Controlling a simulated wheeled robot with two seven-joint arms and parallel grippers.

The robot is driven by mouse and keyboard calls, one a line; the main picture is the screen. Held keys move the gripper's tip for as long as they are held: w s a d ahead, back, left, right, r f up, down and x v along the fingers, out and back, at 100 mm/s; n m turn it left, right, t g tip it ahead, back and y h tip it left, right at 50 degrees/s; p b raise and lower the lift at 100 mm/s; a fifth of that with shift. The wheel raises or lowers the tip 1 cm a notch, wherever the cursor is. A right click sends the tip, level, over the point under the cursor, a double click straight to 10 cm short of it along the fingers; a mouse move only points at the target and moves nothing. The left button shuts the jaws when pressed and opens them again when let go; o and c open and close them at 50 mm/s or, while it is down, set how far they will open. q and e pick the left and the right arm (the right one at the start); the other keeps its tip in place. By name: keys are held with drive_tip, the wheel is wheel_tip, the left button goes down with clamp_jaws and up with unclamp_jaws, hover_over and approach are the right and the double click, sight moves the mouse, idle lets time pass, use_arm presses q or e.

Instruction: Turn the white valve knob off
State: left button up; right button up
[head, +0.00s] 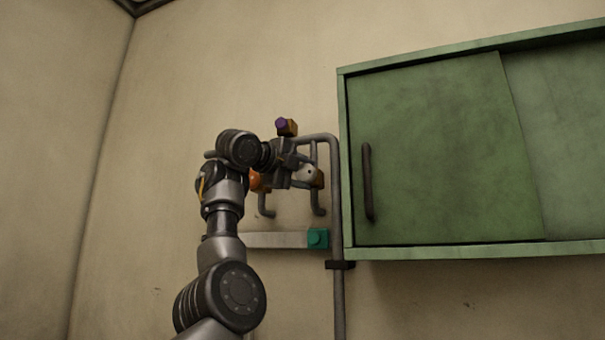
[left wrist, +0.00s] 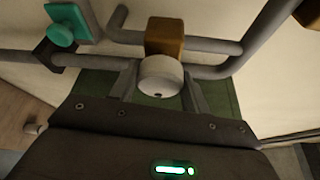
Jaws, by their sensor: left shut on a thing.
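The white valve knob (left wrist: 161,76) is a round white cap with a small dark mark, on a brown-orange block on the grey pipes in the left wrist view. In the head view a white part of the knob (head: 310,173) shows just right of my gripper. My left gripper (left wrist: 160,90) has one finger on each side of the knob and is shut on it. In the head view my left gripper (head: 296,172) is at the pipes, and its fingertips are partly hidden. My right gripper is in neither view.
A green cabinet (head: 430,150) with a dark handle hangs close on the right. Grey pipes (head: 337,210) run down beside it. A purple knob (head: 286,127) is above, an orange one (head: 255,181) is left, and a teal one (head: 318,238) is below. Bare wall lies left.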

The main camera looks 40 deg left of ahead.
use_arm(q)
drive_tip(key=shift+w+f, duration=0.1)
drive_tip(key=shift+f, duration=0.05)
drive_tip(key=o, duration=1)
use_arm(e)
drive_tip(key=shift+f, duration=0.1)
use_arm(q)
drive_tip(key=shift+s, duration=0.4)
drive_tip(key=s+b, duration=0.3)
drive_tip(key=s, duration=0.1)
drive_tip(key=shift+s+a, duration=0.1)
drive_tip(key=shift+s, duration=0.15)
drive_tip(key=b, duration=0.2)
approach(302, 175)
drive_tip(key=shift+s+r, duration=0.15)
drive_tip(key=shift+r, duration=0.1)
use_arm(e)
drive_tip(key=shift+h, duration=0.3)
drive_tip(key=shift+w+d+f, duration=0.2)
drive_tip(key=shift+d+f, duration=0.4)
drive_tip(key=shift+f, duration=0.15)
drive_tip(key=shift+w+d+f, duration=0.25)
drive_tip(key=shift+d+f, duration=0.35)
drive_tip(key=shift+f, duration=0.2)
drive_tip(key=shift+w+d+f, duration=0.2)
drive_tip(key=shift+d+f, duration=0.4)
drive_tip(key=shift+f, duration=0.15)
